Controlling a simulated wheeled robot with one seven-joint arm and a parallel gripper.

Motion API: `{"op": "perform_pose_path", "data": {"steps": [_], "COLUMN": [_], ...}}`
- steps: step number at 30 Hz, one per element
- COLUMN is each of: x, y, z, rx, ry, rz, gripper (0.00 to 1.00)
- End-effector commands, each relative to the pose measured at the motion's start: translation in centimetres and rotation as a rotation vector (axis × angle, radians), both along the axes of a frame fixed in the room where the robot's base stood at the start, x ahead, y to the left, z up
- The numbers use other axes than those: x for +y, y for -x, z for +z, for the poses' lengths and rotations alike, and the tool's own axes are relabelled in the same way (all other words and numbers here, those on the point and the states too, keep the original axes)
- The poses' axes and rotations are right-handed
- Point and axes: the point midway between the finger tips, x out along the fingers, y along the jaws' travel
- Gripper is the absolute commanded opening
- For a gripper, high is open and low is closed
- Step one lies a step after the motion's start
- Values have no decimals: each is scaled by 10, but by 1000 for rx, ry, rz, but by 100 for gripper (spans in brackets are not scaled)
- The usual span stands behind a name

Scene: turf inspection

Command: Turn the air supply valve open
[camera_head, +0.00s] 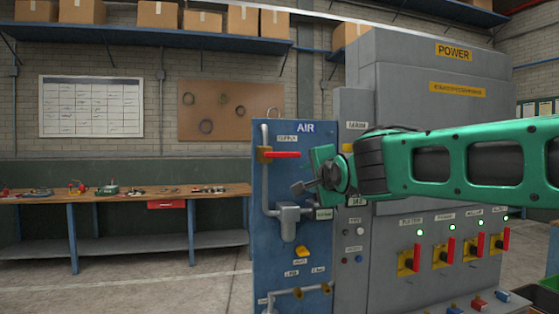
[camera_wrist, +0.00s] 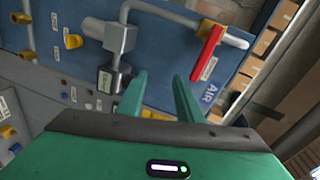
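The air supply valve has a red lever (camera_head: 285,154) on a brass-coloured body (camera_head: 263,154), under the SUPPLY label on the blue AIR panel (camera_head: 290,243). The lever lies level, across the upright grey pipe. In the wrist view the red lever (camera_wrist: 208,55) is up and to the right of my gripper's fingertips. My gripper (camera_wrist: 159,75) is open, with two green fingers apart and nothing between them. In the head view my gripper (camera_head: 303,188) is in front of the panel, below and right of the lever, apart from it.
A grey regulator block (camera_head: 289,213) and a yellow knob (camera_head: 302,252) are lower on the panel. The grey POWER cabinet (camera_head: 440,80) with several red switches stands right. A workbench (camera_head: 120,196) is at left, with open floor before it.

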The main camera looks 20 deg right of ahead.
Motion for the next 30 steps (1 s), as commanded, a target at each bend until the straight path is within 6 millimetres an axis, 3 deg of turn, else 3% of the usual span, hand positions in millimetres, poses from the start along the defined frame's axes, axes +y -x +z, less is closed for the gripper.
{"op": "perform_pose_path", "data": {"steps": [3,7,11,24,30], "x": [29,41,42,40,39], "y": [-10,-16,-26,-96,-115], "z": [37,53,56,54,55], "rx": [-113,-162,-168,-165,-165], "ry": [-109,-163,-169,-166,-166], "rz": [33,50,51,47,47], "gripper": [33,33,33,33,33]}}
